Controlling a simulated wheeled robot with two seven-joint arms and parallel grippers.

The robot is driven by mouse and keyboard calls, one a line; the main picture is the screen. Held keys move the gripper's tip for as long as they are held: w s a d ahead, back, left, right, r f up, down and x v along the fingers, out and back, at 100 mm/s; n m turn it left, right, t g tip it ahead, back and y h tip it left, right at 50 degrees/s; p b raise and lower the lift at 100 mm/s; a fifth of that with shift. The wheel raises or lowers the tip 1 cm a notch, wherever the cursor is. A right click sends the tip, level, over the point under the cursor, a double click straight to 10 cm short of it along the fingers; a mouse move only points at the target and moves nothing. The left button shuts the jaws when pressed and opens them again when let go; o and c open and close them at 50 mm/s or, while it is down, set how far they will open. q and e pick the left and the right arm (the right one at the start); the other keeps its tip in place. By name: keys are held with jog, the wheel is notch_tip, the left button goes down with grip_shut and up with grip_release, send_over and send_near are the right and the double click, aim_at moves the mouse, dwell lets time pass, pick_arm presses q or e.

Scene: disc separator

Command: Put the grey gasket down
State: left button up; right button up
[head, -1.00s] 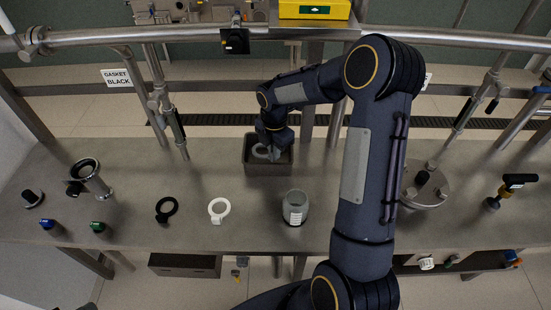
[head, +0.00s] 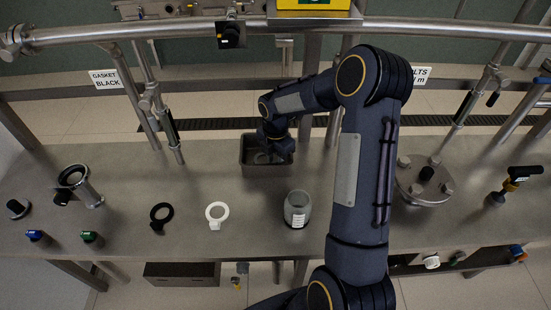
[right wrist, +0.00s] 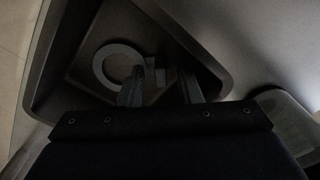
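The grey gasket, a flat ring with a tab, lies in the grey bin; its ring (right wrist: 112,62) shows in the right wrist view. In the head view it is a small pale shape (head: 262,158) partly hidden by my gripper. My right gripper (head: 276,152) reaches down into the bin (head: 265,171). In the right wrist view its two fingers (right wrist: 161,88) stand apart, near the gasket's tab, and look open. The gasket seems to rest on the bin floor. My left gripper is not in view.
A grey jar (head: 297,208) stands in front of the bin. A round bolted flange (head: 424,180) is at right. A steel rail crosses behind.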

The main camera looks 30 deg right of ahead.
jog(key=shift+r, duration=0.1)
notch_tip(320, 180, up, 8)
jog(key=shift+f, duration=0.15)
jog(key=shift+s+f, duration=0.1)
dwell(0.7)
